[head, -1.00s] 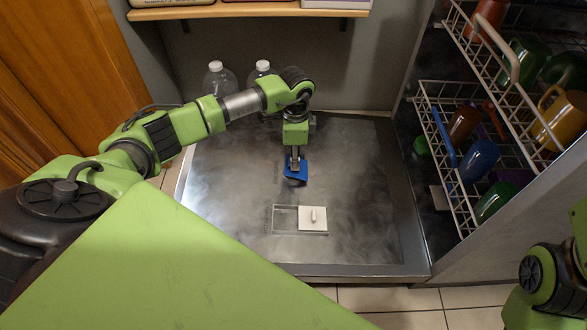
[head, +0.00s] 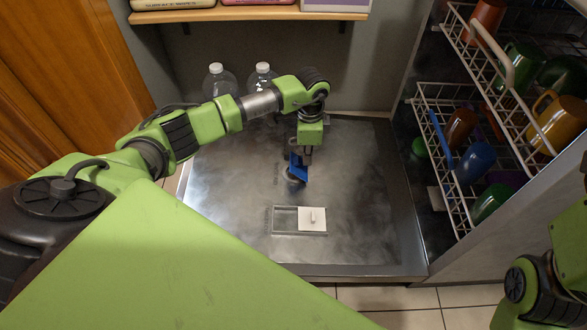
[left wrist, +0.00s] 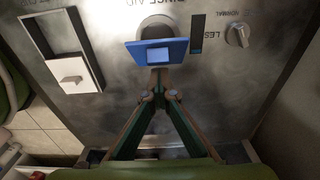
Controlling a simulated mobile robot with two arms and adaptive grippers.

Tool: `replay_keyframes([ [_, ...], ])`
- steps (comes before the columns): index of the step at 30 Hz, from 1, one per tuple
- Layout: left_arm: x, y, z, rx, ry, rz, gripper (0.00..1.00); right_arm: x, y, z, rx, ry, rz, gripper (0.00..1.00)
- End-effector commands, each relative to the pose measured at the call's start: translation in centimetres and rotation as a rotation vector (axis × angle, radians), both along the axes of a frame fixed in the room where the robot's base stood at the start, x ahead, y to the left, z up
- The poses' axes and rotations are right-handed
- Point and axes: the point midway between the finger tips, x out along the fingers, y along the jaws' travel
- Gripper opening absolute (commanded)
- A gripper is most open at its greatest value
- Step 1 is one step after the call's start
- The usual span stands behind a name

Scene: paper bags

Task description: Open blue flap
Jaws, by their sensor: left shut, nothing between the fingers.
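The blue flap (head: 299,168) is on the rinse-aid dispenser of the open dishwasher door. It stands tilted up, and the round opening (head: 292,176) shows beside it. In the left wrist view the flap (left wrist: 172,52) sits in front of the dark round opening (left wrist: 158,28), between a white-lidded compartment and a knob. My left gripper (head: 306,157) is right at the flap in the head view. In the left wrist view its fingertips (left wrist: 158,72) meet, shut and empty, just by the flap's near edge; whether they touch it I cannot tell. My right gripper is out of view.
The metal dishwasher door (head: 350,180) lies flat and mostly clear. A detergent compartment with a white lid (head: 312,218) is nearer me. Wire racks with cups (head: 478,160) stand at the right. Two clear bottles (head: 219,80) stand behind the left arm.

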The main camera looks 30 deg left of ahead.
Motion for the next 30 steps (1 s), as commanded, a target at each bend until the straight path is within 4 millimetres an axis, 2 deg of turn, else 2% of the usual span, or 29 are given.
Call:
replay_keyframes([
  [18,1.2,-2.0,-0.3,0.003,0.003,0.000,0.00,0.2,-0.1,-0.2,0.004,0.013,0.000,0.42],
  [25,1.2,-2.1,-0.4,0.004,0.003,0.001,0.00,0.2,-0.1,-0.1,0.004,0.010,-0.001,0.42],
  [26,1.2,-2.0,-0.4,0.004,0.003,0.001,0.04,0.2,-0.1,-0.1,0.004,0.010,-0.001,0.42],
  [29,1.2,-2.0,-0.4,0.004,0.003,0.001,0.30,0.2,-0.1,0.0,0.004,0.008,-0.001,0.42],
  [30,1.2,-2.0,-0.4,0.004,0.003,0.001,0.33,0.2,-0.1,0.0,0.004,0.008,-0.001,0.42],
])
